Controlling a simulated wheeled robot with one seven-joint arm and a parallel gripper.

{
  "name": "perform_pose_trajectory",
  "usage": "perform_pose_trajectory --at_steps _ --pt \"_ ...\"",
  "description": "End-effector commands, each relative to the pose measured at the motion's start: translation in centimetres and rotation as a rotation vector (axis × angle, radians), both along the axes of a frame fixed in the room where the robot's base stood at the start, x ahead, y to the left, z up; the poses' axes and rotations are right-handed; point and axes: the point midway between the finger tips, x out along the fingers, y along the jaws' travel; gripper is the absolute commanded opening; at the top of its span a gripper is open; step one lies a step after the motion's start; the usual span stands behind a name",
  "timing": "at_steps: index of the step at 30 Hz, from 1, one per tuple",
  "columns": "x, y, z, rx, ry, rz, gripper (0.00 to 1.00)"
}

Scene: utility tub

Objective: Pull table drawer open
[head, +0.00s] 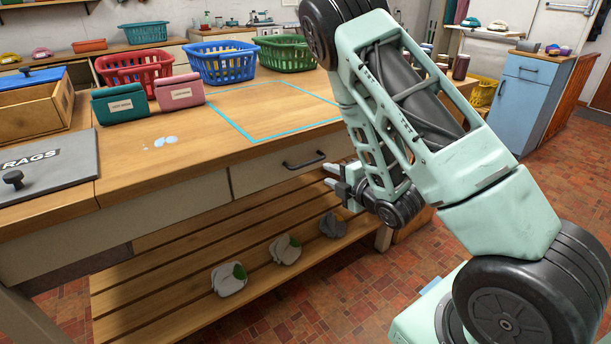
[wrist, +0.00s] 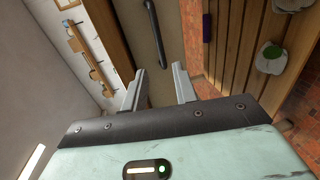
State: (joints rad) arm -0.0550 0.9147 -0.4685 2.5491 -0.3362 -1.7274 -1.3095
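The table drawer has a cream front (head: 250,178) under the wooden tabletop (head: 225,138) and looks flush with the table. Its dark bar handle (head: 304,160) is on the front's upper part. My gripper (head: 328,176) is just right of and slightly below the handle in the head view, its fingers pointing toward the table. In the wrist view my gripper (wrist: 160,68) is open and empty, its two grey fingers apart. The handle (wrist: 153,32) lies beyond the fingertips there, in line with the gap. I cannot tell the exact distance between them.
A slatted shelf (head: 150,285) below the drawer holds several cloth-like bundles (head: 285,249). On the tabletop are red (head: 135,68), blue (head: 222,62) and green (head: 285,53) baskets, teal and pink pouches and a grey RAGS lid (head: 45,168). Tiled floor (head: 425,260) is open in front.

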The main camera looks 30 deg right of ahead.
Motion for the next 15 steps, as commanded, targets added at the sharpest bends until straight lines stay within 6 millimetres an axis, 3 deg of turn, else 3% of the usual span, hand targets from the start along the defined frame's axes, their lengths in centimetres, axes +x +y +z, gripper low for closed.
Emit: perform_pose_trajectory --at_steps 5,12,15 --pt "0.8 0.1 -0.8 0.001 -0.004 0.0 0.29" --pt "3.5 0.2 -1.3 0.001 -0.005 0.001 0.29" --pt "5.5 0.3 -1.2 0.0 0.0 0.002 0.29"
